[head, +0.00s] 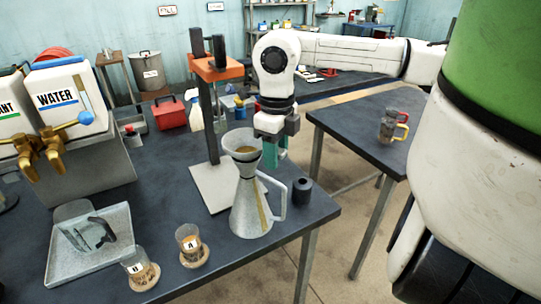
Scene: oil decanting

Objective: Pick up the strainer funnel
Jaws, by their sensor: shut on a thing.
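The strainer funnel (241,146) is a pale grey cone with a brownish inside. It sits upright over the mouth of a tall grey metal jug (247,208) near the table's front right corner. My gripper (272,158) points down at the funnel's right side. Its teal fingers are shut on the funnel; the exact contact is partly hidden. I cannot tell whether the funnel is clear of the jug's mouth.
A stand with an orange top (217,69) rises just behind the jug. A small dark cylinder (302,190) stands right of the jug's handle. Two labelled cups, the left cup (138,268) and right cup (190,243), stand in front. A metal tray (62,262) lies at left.

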